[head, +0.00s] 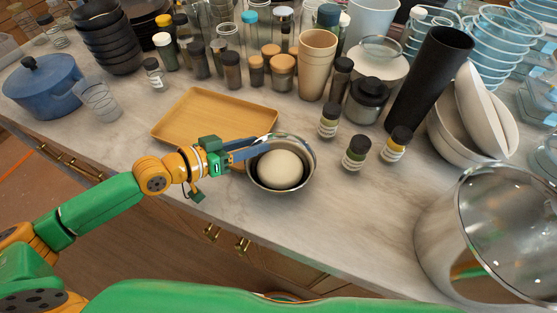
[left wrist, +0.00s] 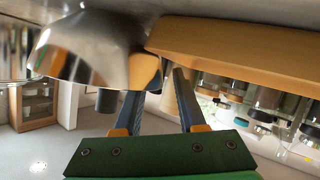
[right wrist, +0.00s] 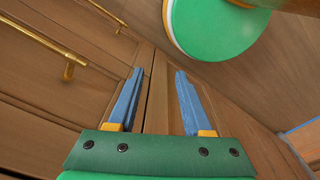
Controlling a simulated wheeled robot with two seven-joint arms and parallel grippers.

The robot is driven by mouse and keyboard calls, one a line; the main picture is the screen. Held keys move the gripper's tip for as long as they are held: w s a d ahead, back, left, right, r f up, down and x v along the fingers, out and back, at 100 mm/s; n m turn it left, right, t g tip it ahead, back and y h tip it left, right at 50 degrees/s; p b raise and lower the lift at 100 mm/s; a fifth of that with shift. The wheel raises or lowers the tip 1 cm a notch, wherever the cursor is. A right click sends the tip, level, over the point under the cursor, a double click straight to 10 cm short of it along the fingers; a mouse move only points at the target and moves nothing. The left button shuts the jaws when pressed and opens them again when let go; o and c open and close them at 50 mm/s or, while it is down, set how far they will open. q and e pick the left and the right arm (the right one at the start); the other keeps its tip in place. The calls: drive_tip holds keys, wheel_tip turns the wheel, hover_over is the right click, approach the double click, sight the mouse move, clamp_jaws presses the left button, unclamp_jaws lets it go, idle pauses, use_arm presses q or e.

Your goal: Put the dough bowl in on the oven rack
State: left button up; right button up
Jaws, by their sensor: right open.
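The dough bowl (head: 309,174) is a shiny metal bowl holding a pale round ball of dough (head: 279,169). It stands on the marble counter near the front edge. My left gripper (head: 256,148) is at the bowl's left rim, with its fingers reaching the rim. In the left wrist view the bowl (left wrist: 85,50) hides part of one finger, and the fingers (left wrist: 160,85) are clearly apart. I cannot tell whether the rim lies between them. My right gripper (right wrist: 160,75) is open and empty, low before wooden cabinet fronts. The oven rack is not in view.
A wooden tray (head: 212,116) lies just left of the bowl. Spice jars (head: 355,152) stand right of it, with more jars and cups behind. A large metal pot (head: 480,235) stands at the right front. Brass handles (right wrist: 70,68) stick out from the cabinets. Counter between bowl and pot is clear.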

use_arm(q)
drive_tip(key=shift+w+d+f, duration=0.15)
drive_tip(key=shift+d, duration=0.1)
clamp_jaws()
idle(1.3)
